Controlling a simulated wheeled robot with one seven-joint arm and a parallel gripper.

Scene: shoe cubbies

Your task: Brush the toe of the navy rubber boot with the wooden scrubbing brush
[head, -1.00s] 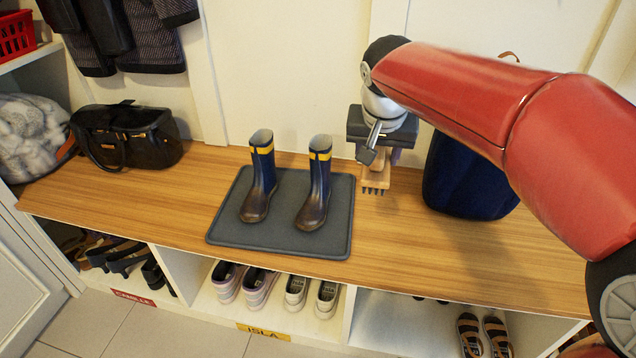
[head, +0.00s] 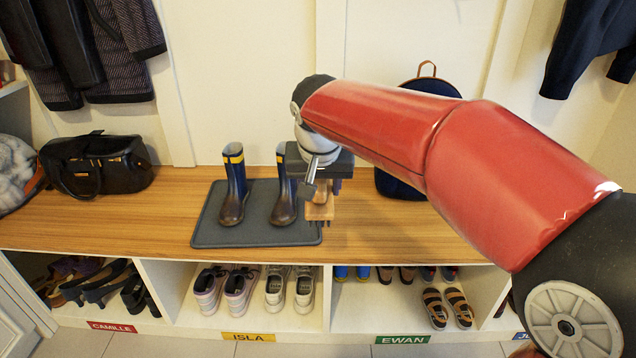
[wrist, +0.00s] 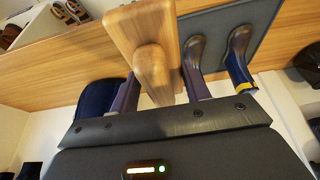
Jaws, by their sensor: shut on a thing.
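Two navy rubber boots with yellow bands and brownish toes stand upright on a grey mat (head: 222,231). The left boot (head: 236,185) is in full view. The right boot (head: 282,205) is partly covered by my wrist. My gripper (head: 321,187) is just right of it, shut on the wooden scrubbing brush (head: 320,210), whose dark bristles point down. The brush is close beside the right boot's toe; I cannot tell whether they touch. In the wrist view the brush (wrist: 145,35) is between my fingers, with the boots and mat behind it.
A black handbag (head: 95,168) sits at the left of the wooden bench (head: 150,215). A dark blue backpack (head: 395,185) stands behind my arm at the right. Cubbies below hold shoes, such as sandals (head: 447,308). The bench's left front is clear.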

